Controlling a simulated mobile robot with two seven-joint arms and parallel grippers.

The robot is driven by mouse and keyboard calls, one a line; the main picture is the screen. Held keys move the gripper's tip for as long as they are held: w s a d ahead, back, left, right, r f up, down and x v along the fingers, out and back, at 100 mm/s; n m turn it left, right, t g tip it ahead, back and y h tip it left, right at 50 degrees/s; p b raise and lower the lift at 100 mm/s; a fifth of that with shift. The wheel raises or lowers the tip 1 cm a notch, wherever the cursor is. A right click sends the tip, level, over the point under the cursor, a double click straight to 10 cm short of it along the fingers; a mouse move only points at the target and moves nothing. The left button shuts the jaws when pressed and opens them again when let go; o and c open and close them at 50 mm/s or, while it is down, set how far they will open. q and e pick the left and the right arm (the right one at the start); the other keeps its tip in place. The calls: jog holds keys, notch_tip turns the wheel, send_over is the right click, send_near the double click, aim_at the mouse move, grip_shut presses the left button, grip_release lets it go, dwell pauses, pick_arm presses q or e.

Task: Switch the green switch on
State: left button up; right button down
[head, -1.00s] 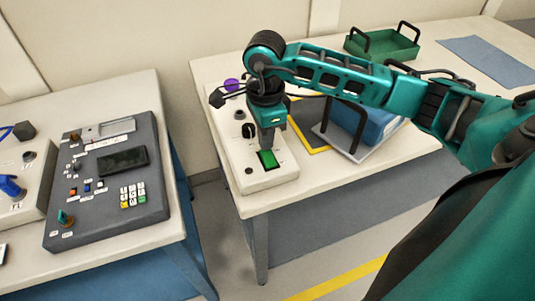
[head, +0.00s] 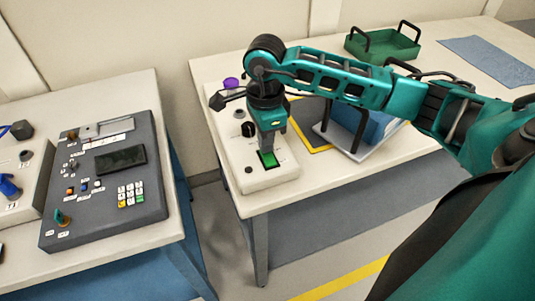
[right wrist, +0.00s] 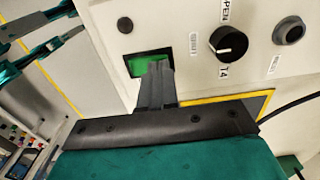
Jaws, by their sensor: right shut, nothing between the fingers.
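The green switch (head: 270,160) is a green rocker in a dark frame, near the front end of a white panel box (head: 262,180) on the right-hand table. It also shows in the right wrist view (right wrist: 150,64), partly covered by my fingers. My right gripper (head: 267,148) points down, shut and empty, with its fingertips at the switch. In the right wrist view the closed fingertips (right wrist: 157,68) overlap the switch's lower right part. I cannot tell whether they touch or press it.
A black knob (right wrist: 228,44) and a grey button (right wrist: 290,30) sit on the same box. A blue case (head: 375,130) with black handles and a green tray (head: 383,45) stand on this table. A grey control console (head: 105,190) is on the left table, across a floor gap.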

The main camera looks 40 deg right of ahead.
jog(key=shift+f+b, duration=0.3)
jog(key=shift+f, duration=0.05)
jog(key=shift+r, duration=0.1)
jog(key=shift+r+p, duration=2.35)
jog(key=shift+r, duration=1.15)
jog(key=shift+s, duration=0.1)
